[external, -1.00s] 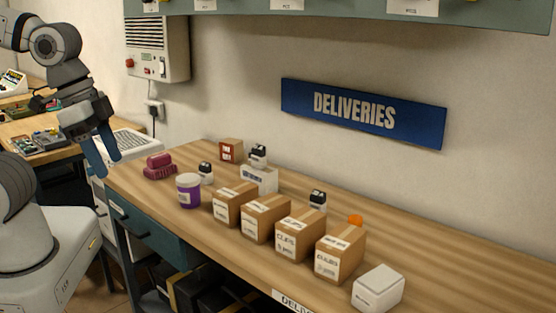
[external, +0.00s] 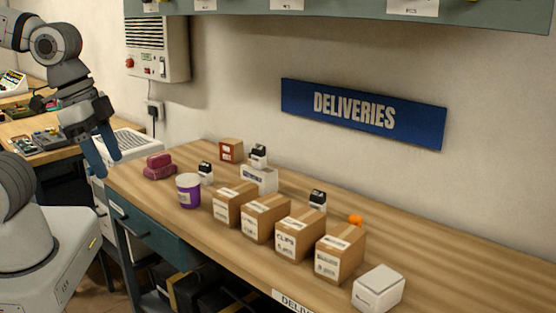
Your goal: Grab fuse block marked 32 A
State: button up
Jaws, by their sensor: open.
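My gripper (external: 107,164) is open and empty, fingers pointing down, at the left end of the deliveries bench (external: 440,265). I cannot read a 32 A mark on anything. Three small white pieces with black tops are in view: one (external: 206,173) behind the purple-and-white tub, one (external: 259,156) at the white box behind the cartons, and one (external: 318,200) behind the right-hand cartons. I cannot tell if any is the fuse block. A maroon block-like item (external: 159,167) lies right of my gripper, apart from it.
The purple-and-white tub (external: 188,192) and a row of brown cartons (external: 293,240) stand along the front. A red-and-brown box (external: 230,150), the white box (external: 258,179), an orange item (external: 355,220) and a white lidded box (external: 378,289) also stand there. The bench's right part is clear.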

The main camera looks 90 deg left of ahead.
jog(key=w+a+r+m+b, duration=0.1)
jog(key=w+a+m, duration=0.25)
jog(key=w, duration=0.35)
jog(key=w+a+r+m, duration=0.15)
jog(key=w+m, duration=0.25)
jog(key=w, duration=0.4)
jog(key=m+g+y+b, duration=0.1)
jog(key=m+y+b, duration=0.15)
jog(key=m, duration=1.65)
send_near(318, 195)
jog(key=shift+n, duration=0.25)
jog(key=x, duration=0.2)
jog(key=a+x, duration=0.1)
jog(key=x, duration=0.4)
jog(key=p+x, duration=0.1)
jog(key=x, duration=0.2)
jog(key=p+x, duration=0.1)
jog(key=x, duration=0.1)
jog(key=shift+d+f, duration=0.3)
jog(key=shift+f, duration=0.15)
jog(key=c, duration=1.1)
jog(key=shift+r, duration=0.1)
